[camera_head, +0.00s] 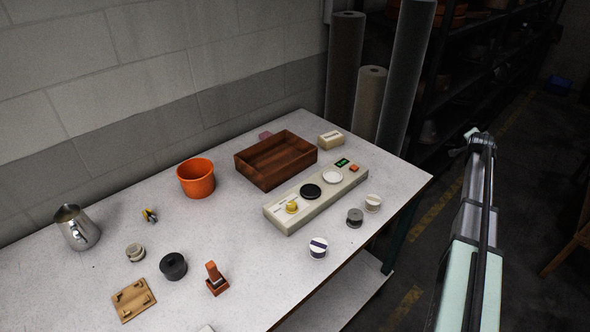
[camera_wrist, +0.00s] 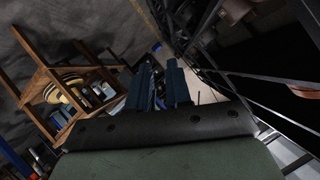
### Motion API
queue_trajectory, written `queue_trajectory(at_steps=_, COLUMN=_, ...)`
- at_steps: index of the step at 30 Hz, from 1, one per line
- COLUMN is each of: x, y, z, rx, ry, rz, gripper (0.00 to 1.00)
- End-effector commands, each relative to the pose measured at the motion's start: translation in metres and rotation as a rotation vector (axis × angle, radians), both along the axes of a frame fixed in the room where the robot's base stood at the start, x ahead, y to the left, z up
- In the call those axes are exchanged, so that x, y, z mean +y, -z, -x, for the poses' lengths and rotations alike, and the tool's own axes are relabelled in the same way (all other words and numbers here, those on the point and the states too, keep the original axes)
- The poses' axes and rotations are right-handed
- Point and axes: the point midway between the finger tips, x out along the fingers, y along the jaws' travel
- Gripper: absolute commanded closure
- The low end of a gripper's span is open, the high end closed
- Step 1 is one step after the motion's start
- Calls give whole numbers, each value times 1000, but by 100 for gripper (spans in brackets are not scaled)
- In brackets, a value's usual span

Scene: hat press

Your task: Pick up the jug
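My arm is at the right of the head view, beyond the table's right edge and far from the jug. The jug is not in the wrist view.
On the speckled table (camera_head: 230,255) stand an orange bucket (camera_head: 196,179), a wooden tray (camera_head: 275,160) and a button panel (camera_head: 317,194). A small yellow-and-dark item (camera_head: 149,215), a wooden board (camera_head: 133,299) and rolls lie near the jug. Tall rolls (camera_head: 405,75) stand behind the table.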

Motion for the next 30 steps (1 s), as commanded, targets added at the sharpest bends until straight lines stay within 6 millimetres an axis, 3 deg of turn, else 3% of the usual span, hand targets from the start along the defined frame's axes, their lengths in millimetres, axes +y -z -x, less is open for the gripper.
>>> queue_trajectory(at_steps=3, x=47, y=-40, z=-30, rx=-94, ry=-23, rz=-115, gripper=81)
queue_trajectory(at_steps=8, x=133, y=-68, z=-60, rx=-165, ry=-76, rz=-310, gripper=81)
queue_trajectory(at_steps=16, x=320, y=-90, z=-84, rx=-156, ry=-211, rz=-676, gripper=81)
queue_trajectory(at_steps=23, x=485, y=-84, z=-67, rx=-7, ry=-344, rz=-937, gripper=81)
queue_trajectory(at_steps=30, x=650, y=-68, z=-12, rx=242, ry=-499, rz=-1138, gripper=81)
